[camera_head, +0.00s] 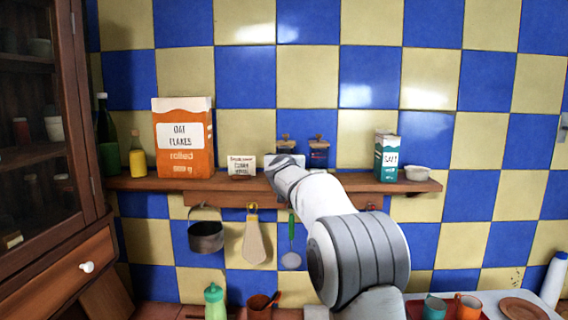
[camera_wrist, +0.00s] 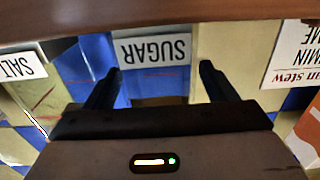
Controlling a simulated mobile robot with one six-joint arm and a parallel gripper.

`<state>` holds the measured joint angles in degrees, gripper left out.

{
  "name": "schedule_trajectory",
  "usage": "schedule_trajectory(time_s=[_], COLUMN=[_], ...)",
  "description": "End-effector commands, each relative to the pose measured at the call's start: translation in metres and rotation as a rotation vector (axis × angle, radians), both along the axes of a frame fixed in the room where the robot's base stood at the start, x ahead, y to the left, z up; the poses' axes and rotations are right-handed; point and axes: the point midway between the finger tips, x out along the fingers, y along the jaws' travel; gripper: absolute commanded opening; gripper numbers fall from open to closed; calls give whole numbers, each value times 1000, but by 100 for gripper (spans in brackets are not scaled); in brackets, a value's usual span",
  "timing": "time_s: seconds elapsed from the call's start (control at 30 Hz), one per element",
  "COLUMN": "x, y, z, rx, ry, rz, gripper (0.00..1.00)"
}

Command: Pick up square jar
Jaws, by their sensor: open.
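Two glass jars with dark lids stand side by side on the wall shelf; the left one (camera_head: 287,142) is partly hidden behind my arm, the right one (camera_head: 318,153) shows its upper part. In the wrist view, which is upside down, a clear jar labelled SUGAR (camera_wrist: 155,50) lies ahead between the fingers, and the jar labelled SALT (camera_wrist: 18,66) is at the left edge. My gripper (camera_wrist: 158,88) is open and empty, with a finger on each side of the SUGAR jar's outline. Contact cannot be told. In the head view my gripper (camera_head: 284,162) reaches the shelf front.
The wooden shelf (camera_head: 222,184) also holds a cumin packet (camera_head: 242,167), an orange oat flakes box (camera_head: 184,137), bottles, a teal box (camera_head: 386,158) and a small bowl (camera_head: 417,174). A pan (camera_head: 206,237) and utensils hang below. A cabinet (camera_head: 85,200) stands left.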

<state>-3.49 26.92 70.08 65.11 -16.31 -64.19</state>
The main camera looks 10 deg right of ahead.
Motion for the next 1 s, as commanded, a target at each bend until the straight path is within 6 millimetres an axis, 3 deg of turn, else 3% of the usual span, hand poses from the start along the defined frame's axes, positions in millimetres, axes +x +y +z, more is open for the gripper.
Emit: schedule_trajectory(time_s=[0.1,0.8,1.0], x=[0,-1,-1], y=[0,0,-1], z=[0,0,1], rx=[0,0,0], ry=[0,0,-2], rz=[0,0,-1], gripper=[78,21,19])
